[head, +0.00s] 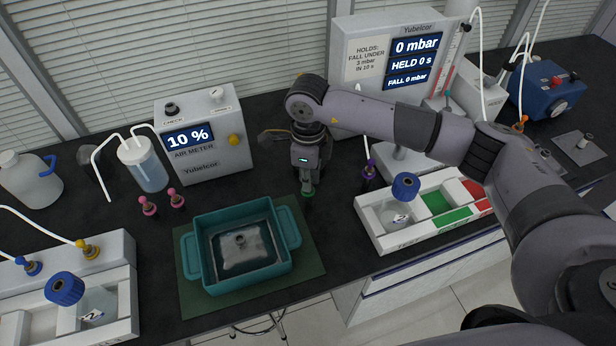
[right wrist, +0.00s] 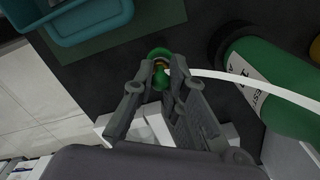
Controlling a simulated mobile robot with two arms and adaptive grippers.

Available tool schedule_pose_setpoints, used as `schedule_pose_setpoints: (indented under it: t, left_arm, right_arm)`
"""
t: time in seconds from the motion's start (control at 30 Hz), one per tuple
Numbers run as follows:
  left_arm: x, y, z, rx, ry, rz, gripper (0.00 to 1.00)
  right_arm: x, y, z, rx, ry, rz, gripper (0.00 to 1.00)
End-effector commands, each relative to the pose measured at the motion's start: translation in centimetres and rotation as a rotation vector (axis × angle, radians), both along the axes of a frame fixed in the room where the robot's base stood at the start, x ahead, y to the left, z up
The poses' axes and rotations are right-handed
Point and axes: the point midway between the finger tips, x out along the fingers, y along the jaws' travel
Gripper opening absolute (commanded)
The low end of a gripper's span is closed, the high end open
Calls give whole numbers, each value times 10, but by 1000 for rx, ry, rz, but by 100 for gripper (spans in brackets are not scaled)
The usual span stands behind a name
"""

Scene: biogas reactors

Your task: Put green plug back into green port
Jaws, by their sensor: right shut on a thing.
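My right gripper (head: 308,181) points down over the dark bench, between the teal tub and the white tray on the right. It is shut on the green plug (head: 308,193), which shows just below its fingertips. In the right wrist view the green plug (right wrist: 160,58) is between the fingertips of the right gripper (right wrist: 160,88), with a white tube running from near it to the right. I cannot make out the green port in either view. My left gripper is not in view.
A teal tub (head: 197,257) stands on a green mat (head: 309,262). A white tray (head: 395,243) with a blue-capped bottle (head: 405,188) is to the right. The air meter (head: 222,163) and pink plugs (head: 149,207) are to the left. A green cylinder (right wrist: 262,75) lies close by in the wrist view.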

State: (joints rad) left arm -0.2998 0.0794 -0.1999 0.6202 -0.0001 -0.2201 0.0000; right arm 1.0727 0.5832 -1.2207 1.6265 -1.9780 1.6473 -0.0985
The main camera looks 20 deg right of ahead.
Motion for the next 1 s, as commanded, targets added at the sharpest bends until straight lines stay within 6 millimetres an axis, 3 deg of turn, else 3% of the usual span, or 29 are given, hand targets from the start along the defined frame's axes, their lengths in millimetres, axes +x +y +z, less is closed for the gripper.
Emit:
schedule_pose_setpoints:
  t: [0.47, 0.5, 0.83, 1.0]
  left_arm:
    - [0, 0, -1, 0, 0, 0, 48]
    - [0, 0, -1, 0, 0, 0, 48]
    - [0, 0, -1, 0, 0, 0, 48]
    - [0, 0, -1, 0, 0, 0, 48]
  right_arm:
    - [0, 0, -1, 0, 0, 0, 0]
    - [0, 0, -1, 0, 0, 0, 14]
    - [0, 0, -1, 0, 0, 0, 36]
    - [0, 0, -1, 0, 0, 0, 36]
